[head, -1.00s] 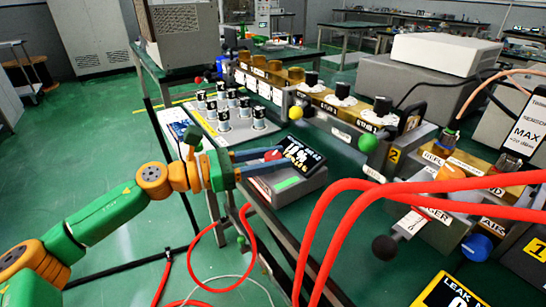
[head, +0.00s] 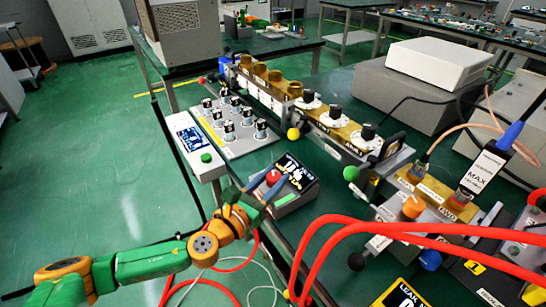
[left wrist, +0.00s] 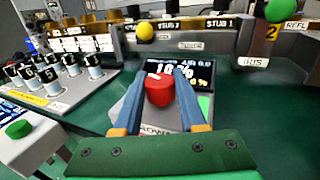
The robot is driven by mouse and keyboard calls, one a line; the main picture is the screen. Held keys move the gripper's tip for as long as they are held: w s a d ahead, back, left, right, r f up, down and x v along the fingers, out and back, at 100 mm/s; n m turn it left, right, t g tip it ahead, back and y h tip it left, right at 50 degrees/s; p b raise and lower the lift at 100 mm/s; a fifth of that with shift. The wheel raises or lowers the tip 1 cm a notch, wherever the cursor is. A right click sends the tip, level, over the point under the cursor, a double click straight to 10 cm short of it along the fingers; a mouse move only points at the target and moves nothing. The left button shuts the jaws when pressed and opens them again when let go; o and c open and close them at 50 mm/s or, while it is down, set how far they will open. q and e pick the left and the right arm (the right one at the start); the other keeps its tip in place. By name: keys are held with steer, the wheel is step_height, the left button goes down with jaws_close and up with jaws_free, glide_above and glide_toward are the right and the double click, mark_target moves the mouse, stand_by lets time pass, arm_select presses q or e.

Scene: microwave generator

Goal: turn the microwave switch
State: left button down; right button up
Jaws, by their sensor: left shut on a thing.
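The power unit (head: 292,200) is a grey box with a sloped top, a lit screen (head: 290,167) and a red knob (head: 273,177). It sits near the front edge of the green table. My left gripper (head: 266,184) reaches it from the front left. In the left wrist view, the blue-tipped fingers (left wrist: 158,98) stand on either side of the red knob (left wrist: 158,90) and are shut on it. The screen (left wrist: 180,72) behind shows a percentage, partly covered by the knob. A green strip lies right of the knob. My right gripper is not in view.
A plate of several small cylinders (head: 230,128) and a box with a green button (head: 206,157) lie to the left. Brass waveguide parts (head: 330,115) run behind. Thick red hoses (head: 380,228) arch at the right, near the unit.

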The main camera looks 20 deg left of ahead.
mark_target(272, 184)
arm_select(q)
steer(key=n+y+p, duration=0.2)
steer(key=y, duration=0.1)
steer(key=shift+d+r+n+t+y, duration=0.1)
steer(key=shift+r+n+t+y, duration=0.1)
steer(key=shift+n+t+y, duration=0.15)
steer(key=shift+f+n+y+p, duration=0.15)
steer(key=shift+n+y+p, duration=0.7)
steer(key=shift+y, duration=0.8)
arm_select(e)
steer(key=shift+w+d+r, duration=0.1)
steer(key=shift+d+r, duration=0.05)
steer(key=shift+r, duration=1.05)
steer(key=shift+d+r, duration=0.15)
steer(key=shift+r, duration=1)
arm_select(q)
steer(key=shift+n+y, duration=0.3)
steer(key=shift+y, duration=0.1)
steer(key=shift+c, duration=2.3)
jaws_free()
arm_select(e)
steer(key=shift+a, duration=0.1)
arm_select(q)
steer(key=s, duration=0.4)
steer(key=s+d, duration=0.1)
steer(key=s, duration=0.2)
